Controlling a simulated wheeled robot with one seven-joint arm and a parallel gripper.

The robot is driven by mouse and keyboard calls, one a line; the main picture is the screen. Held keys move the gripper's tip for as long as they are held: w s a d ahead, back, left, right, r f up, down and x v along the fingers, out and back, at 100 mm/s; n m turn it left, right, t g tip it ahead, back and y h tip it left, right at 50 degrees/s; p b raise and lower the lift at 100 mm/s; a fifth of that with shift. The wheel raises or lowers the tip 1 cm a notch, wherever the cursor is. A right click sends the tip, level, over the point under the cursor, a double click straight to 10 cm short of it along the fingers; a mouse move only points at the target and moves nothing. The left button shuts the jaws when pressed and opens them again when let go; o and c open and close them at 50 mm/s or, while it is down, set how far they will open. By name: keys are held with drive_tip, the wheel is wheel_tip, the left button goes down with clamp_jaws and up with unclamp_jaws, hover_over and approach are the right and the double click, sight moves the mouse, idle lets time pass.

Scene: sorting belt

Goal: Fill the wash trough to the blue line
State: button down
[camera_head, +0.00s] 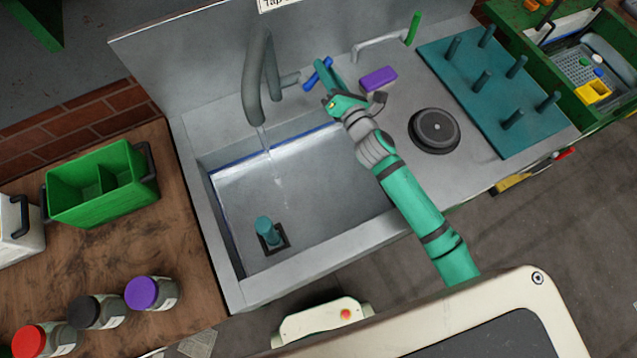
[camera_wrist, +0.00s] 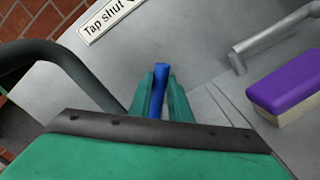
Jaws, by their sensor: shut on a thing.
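The grey wash trough (camera_head: 215,240) has a blue line (camera_head: 240,160) along its inner walls, high up near the rim. A thin stream of water (camera_head: 265,140) falls from the grey spout (camera_head: 252,85) into it. I cannot tell the water level for certain. A teal plug (camera_head: 265,228) stands in the square drain at the trough's front left. My gripper (camera_head: 325,78) is shut on the blue tap lever (camera_head: 315,77), right of the spout. In the wrist view the lever (camera_wrist: 158,85) shows between both fingers (camera_wrist: 158,95).
A "Tap shut" sign (camera_wrist: 105,22) is on the backboard. A purple-and-beige sponge (camera_head: 378,79), a black round disc (camera_head: 434,130) and a teal peg rack (camera_head: 490,95) are to the right. A green caddy (camera_head: 100,190) and lidded jars (camera_head: 150,292) stand on the wooden bench at left.

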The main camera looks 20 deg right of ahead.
drive_tip(key=shift+a+r+n, duration=0.25)
drive_tip(key=shift+a+n, duration=0.35)
drive_tip(key=shift+n, duration=0.2)
drive_tip(key=shift+s+a+r+n, duration=0.15)
drive_tip(key=shift+a+n, duration=0.15)
drive_tip(key=shift+n, duration=0.3)
drive_tip(key=shift+d, duration=0.1)
idle(5.9)
